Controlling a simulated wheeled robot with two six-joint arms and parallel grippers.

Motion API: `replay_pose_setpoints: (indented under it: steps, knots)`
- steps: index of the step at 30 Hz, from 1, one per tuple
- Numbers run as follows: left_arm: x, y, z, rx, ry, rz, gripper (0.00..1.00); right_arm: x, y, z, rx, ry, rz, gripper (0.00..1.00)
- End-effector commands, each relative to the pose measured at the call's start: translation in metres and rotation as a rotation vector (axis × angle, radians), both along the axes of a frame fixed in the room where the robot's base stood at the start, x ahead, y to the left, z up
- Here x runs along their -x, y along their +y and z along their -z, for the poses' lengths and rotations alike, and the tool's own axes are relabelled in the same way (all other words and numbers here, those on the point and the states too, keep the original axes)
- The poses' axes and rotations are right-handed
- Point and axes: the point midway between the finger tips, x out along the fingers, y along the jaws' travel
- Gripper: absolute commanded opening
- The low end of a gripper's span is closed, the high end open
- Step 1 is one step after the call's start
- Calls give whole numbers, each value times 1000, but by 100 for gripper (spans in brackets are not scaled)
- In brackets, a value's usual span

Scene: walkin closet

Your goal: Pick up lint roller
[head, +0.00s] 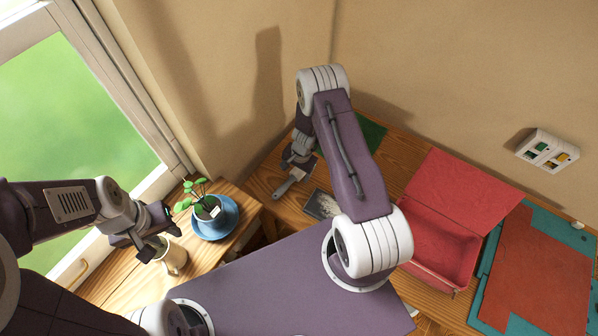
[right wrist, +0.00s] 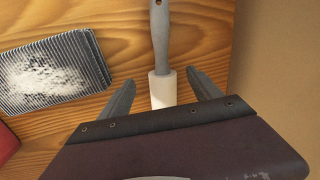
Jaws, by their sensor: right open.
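The lint roller has a grey handle (right wrist: 161,35) and a white roller head (right wrist: 162,90). It lies on a wooden surface, and its handle (head: 285,186) also shows in the head view. My right gripper (right wrist: 161,77) is open, with its fingers on either side of the white head and visible gaps between. In the head view my right gripper (head: 299,157) is over the roller's head end and hides most of it. My left gripper (head: 152,246) is at the left, close to a cream mug (head: 173,257); its jaw opening is unclear.
A grey ribbed pad (right wrist: 55,73) with a whitish patch lies beside the lint roller. A red open box (head: 441,235) stands to the right, near a teal and red mat (head: 540,262). A potted plant on a blue saucer (head: 214,233) stands at left. A wall borders the roller's side.

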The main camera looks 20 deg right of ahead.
Motion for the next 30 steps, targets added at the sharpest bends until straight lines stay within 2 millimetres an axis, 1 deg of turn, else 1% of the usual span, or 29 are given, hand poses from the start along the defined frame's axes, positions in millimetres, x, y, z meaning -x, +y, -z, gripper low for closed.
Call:
replay_pose_setpoints:
  steps: [3, 7, 10, 15, 16, 17, 18, 20, 21, 23, 30]
  knots:
    - [0, 0, -13, 0, 0, 0, 36, -3, 2, 16, -1, 4, 0, 73]
    - [0, 0, -14, 0, 0, 0, 36, -6, 3, 37, 0, 3, -1, 73]
    - [0, 0, -14, 0, 0, 0, 36, -7, 3, 43, 0, 1, 0, 73]
    - [0, 0, -14, 0, 0, 0, 36, -8, 3, 43, 0, 1, 0, 73]
    - [0, 0, -14, 0, 0, 0, 36, -8, 3, 43, 0, 1, 0, 68]
    - [0, 0, -14, 0, 0, 0, 36, -8, 3, 43, 0, 1, 0, 59]
    - [0, 0, -14, 0, 0, 0, 36, -8, 3, 43, 0, 1, 0, 48]
    - [0, 0, -14, 0, 0, 0, 36, -8, 3, 43, 0, 1, 0, 32]
    - [0, 0, -14, 0, 0, 0, 36, -8, 3, 43, 0, 1, 0, 20]
    - [0, 0, -14, 0, 0, 0, 36, -8, 3, 43, 0, 1, 0, 4]
    - [0, 0, -13, 0, 0, 0, 36, -8, 3, 42, 0, 0, 0, 3]
